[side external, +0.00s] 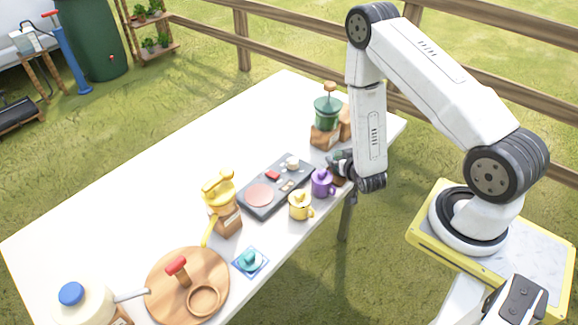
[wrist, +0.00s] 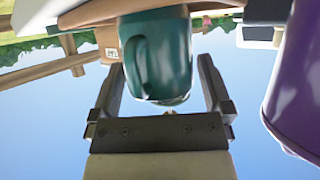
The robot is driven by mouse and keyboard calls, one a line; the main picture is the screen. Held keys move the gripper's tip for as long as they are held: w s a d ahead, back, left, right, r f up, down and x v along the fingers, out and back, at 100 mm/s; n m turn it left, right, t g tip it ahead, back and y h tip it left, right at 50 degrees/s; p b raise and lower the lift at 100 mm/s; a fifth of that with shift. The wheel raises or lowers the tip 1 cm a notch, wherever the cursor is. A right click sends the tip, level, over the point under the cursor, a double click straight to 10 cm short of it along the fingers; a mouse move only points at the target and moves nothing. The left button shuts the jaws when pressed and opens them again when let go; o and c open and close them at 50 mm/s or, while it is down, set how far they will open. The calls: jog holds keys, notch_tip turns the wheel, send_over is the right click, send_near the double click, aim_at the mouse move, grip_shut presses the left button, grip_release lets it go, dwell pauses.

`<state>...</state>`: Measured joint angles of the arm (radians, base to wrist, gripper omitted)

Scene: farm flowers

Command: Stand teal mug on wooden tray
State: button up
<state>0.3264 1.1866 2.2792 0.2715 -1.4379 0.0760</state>
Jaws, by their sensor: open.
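The teal mug (wrist: 170,50) shows large in the wrist view, its handle toward the left. It sits between the two fingers of my gripper (wrist: 161,70), which is open with gaps visible at the sides. In the side view my gripper (side external: 343,163) is low over the table's right end, beside the purple mug; the teal mug (side external: 336,156) is mostly hidden there. The round wooden tray (side external: 217,272) lies at the near left end of the table, with a red-topped wooden piece and a wooden ring on it.
The purple mug (side external: 322,183) is close beside my gripper and shows at the right in the wrist view (wrist: 298,90). A yellow mug (side external: 300,206), a dark board (side external: 262,212), a green grinder (side external: 327,112), a yellow grinder (side external: 218,190) and a blue coaster (side external: 239,264) stand around.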

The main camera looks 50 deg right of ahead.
jog(key=shift+r, duration=0.1)
jog(key=v, duration=0.7)
jog(key=shift+s, duration=0.15)
jog(key=shift+a+r, duration=0.15)
jog(key=shift+r, duration=0.1)
dwell(0.4)
jog(key=w+a+r+y, duration=0.1)
jog(key=w+a+g+y, duration=0.1)
jog(key=w, duration=0.1)
jog(key=w+a+r+y, duration=0.1)
jog(key=w, duration=0.1)
jog(key=shift+a+r+n+g, duration=0.3)
jog(key=shift+r, duration=0.1)
jog(key=a+r+y, duration=0.1)
jog(key=a+r+n+g+y, duration=0.1)
jog(key=a, duration=0.1)
jog(key=a+r+n+g+y, duration=0.1)
jog(key=r, duration=0.1)
jog(key=shift+w+a, duration=0.25)
jog(key=shift+w, duration=0.1)
jog(key=s+a+r+n+g+y, duration=0.1)
jog(key=s+a+r+n+g, duration=0.3)
jog(key=s+r, duration=0.2)
jog(key=shift+a+r+y, duration=0.2)
jog(key=shift+r+y, duration=0.1)
jog(key=shift+r, duration=1.1)
